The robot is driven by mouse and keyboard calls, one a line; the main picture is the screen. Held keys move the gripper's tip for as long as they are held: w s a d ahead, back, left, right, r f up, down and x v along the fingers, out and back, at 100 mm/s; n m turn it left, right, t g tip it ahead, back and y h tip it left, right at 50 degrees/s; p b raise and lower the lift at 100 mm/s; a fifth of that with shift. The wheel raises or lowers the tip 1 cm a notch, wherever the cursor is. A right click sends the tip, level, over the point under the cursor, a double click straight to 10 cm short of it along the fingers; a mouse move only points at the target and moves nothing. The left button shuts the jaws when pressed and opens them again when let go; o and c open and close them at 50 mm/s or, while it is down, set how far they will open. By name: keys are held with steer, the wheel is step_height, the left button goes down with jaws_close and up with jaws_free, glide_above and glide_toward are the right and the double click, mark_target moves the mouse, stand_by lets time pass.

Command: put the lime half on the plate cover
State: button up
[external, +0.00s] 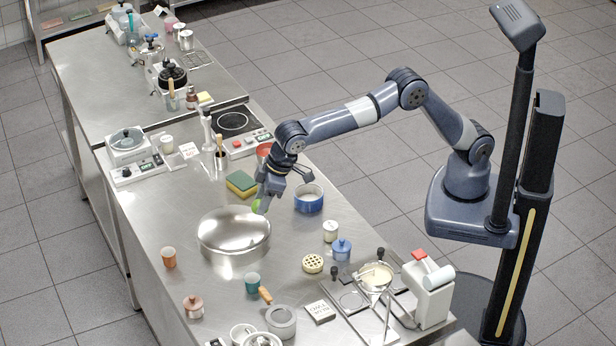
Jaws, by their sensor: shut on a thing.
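The plate cover (232,226) is a wide, shiny steel dome on the steel worktop, left of centre. My gripper (261,203) points down at the dome's upper right edge. It is shut on the lime half (256,206), a small green piece partly hidden by the fingers. The lime half appears at or just above the cover's right rim; I cannot tell whether it touches the cover.
A green and yellow sponge (241,184) lies just behind the cover. Bare steel lies left of the cover.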

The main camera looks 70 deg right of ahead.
steer(key=w+d+r, duration=0.1)
steer(key=w+d, duration=0.1)
steer(key=d, duration=0.1)
steer(key=m+p, duration=0.1)
glide_above(255, 226)
steer(key=s, duration=0.1)
steer(key=f, duration=0.5)
steer(key=shift+s+d+f, duration=0.15)
steer(key=shift+d, duration=0.1)
steer(key=shift+f+p, duration=0.4)
steer(key=shift+f, duration=1.8)
steer(key=shift+f, duration=0.2)
steer(key=o, duration=1)
steer(key=shift+r, duration=0.1)
steer(key=shift+c, duration=0.2)
steer(key=b+v, duration=0.2)
steer(key=v, duration=1)
steer(key=shift+s+a, duration=0.15)
